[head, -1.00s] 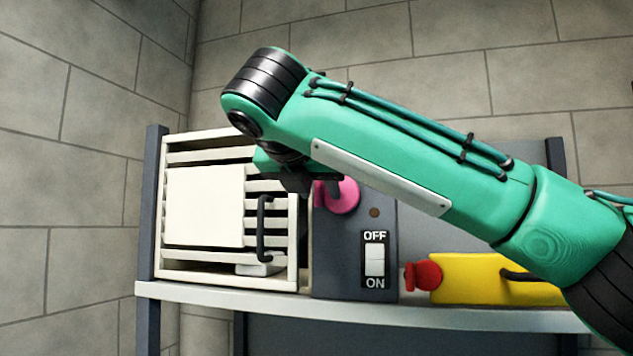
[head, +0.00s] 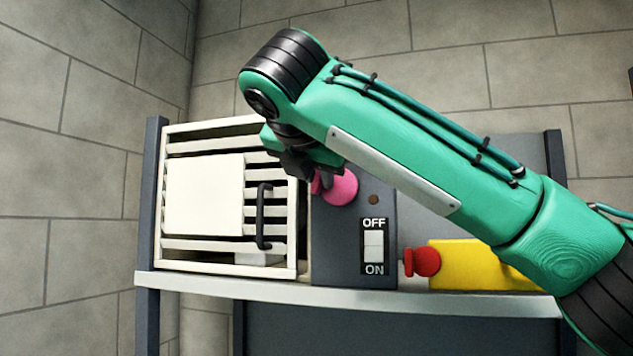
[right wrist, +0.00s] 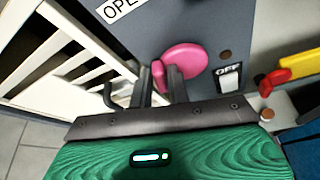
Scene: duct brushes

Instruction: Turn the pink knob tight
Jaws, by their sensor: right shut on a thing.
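The pink knob (head: 341,187) sits on the front of the dark grey control box, above the OFF/ON switch. It has a round disc with a narrow grip part on its left side. My right gripper (head: 318,184) reaches it from the upper left and is shut on the knob's grip part. In the right wrist view the two dark fingers (right wrist: 160,80) stand on either side of the grip part, with the round pink disc (right wrist: 188,57) just beyond. My wrist hides a little of the knob's surroundings in the head view. My left gripper is not in view.
Left of the control box (head: 335,255) is a cream slatted vent (head: 230,245) with a black handle (head: 264,218). The white rocker switch (head: 374,246) is below the knob. A red knob (head: 422,262) on a yellow body (head: 470,265) lies right. All stand on a grey shelf (head: 300,296).

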